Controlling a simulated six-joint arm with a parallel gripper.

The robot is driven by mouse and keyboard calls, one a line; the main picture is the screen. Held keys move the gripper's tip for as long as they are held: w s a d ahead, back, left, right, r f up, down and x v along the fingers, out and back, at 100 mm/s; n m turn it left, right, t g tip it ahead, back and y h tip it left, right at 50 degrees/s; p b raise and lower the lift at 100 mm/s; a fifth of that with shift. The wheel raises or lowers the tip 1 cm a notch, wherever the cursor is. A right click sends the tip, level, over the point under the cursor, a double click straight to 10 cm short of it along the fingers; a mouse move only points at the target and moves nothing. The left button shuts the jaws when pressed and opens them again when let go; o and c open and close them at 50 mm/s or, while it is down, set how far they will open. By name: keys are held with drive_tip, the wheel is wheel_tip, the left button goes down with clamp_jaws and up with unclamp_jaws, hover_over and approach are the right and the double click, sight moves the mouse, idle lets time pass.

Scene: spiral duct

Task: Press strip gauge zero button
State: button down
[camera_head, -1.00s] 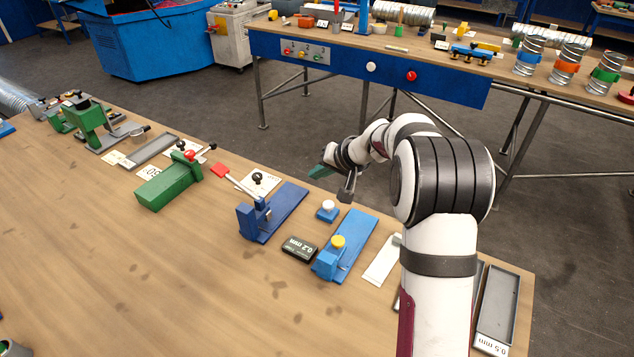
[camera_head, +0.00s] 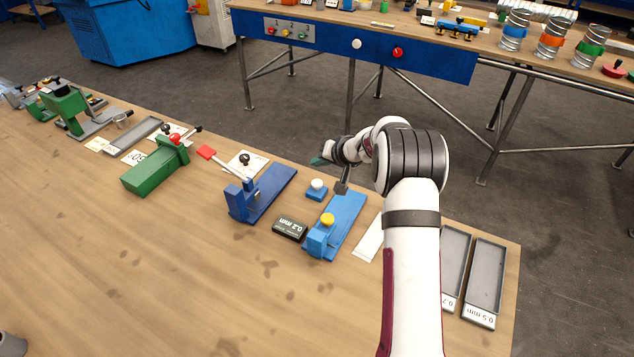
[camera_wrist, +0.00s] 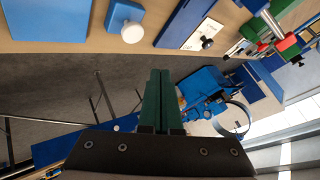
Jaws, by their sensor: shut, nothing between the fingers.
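A small blue block with a round white button (camera_head: 317,184) stands near the far edge of the wooden bench. The button also shows at the top of the wrist view (camera_wrist: 132,32). Beside it are a blue strip fixture with a yellow knob (camera_head: 327,219) and a dark box reading 0.2 mm (camera_head: 290,228). I cannot tell from markings which is the zero button. My gripper (camera_head: 319,161) is above and beyond the white button, apart from it. Its green fingers (camera_wrist: 162,78) are pressed together, empty, and point toward open floor in the wrist view.
A blue fixture with a red-ended lever (camera_head: 262,192) stands left of the button, and a green fixture (camera_head: 155,167) farther left. Grey trays (camera_head: 485,280) lie at the right. A second bench (camera_head: 440,62) stands behind, across open floor.

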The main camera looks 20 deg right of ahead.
sight(314, 181)
drive_tip(key=shift+f, duration=2.35)
drive_tip(key=shift+f, duration=0.1)
drive_tip(key=shift+f, duration=0.3)
drive_tip(key=shift+f, duration=0.8)
idle(0.8)
drive_tip(key=shift+r, duration=1.25)
drive_tip(key=shift+r, duration=2.5)
